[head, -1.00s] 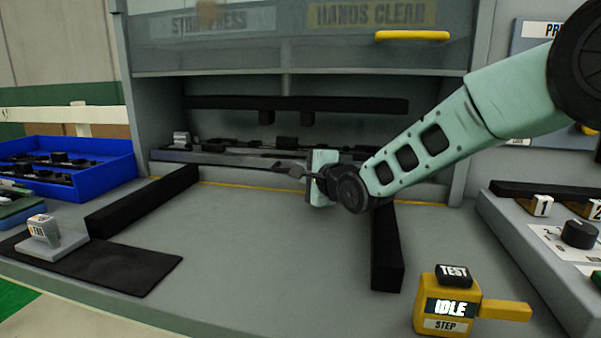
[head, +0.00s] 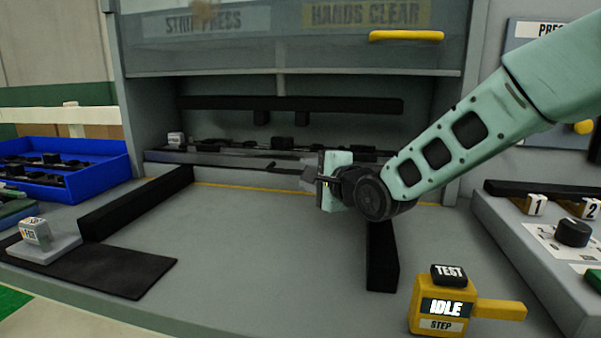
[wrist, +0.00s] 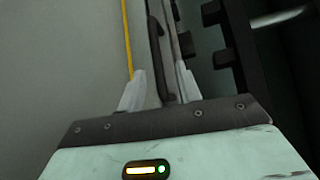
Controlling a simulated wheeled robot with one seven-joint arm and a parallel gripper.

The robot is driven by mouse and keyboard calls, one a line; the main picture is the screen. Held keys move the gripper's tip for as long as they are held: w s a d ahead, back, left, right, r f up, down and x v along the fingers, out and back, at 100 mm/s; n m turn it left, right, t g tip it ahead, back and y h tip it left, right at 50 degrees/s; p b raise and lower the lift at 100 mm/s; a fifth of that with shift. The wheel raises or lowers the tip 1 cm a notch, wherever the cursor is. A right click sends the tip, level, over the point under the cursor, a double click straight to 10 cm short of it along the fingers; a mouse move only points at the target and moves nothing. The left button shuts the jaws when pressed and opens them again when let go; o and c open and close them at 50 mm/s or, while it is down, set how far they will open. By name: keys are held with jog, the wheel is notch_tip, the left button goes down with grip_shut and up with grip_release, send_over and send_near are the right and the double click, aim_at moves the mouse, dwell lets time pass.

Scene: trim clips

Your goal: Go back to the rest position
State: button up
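My gripper (head: 304,171) is low in front of the strip press opening, right of the middle, pointing left along the front of the strip holder (head: 215,157). In the wrist view its two pale fingers (wrist: 160,73) stand apart. A dark handle-like bar (head: 283,169) lies just left of the fingertips in the head view. In the wrist view this bar (wrist: 156,45) shows between the fingers, with gaps to both; its exact depth is unclear. I see nothing gripped. My arm comes in from the upper right.
The raised guard (head: 290,45) with a yellow handle (head: 406,36) hangs above. A black upper bar (head: 290,104) spans the opening. Black side rails (head: 140,200) flank the clear deck. A yellow IDLE box (head: 443,303) stands front right, a blue bin (head: 110,175) left.

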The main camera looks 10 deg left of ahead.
jog(key=shift+v, duration=1.1)
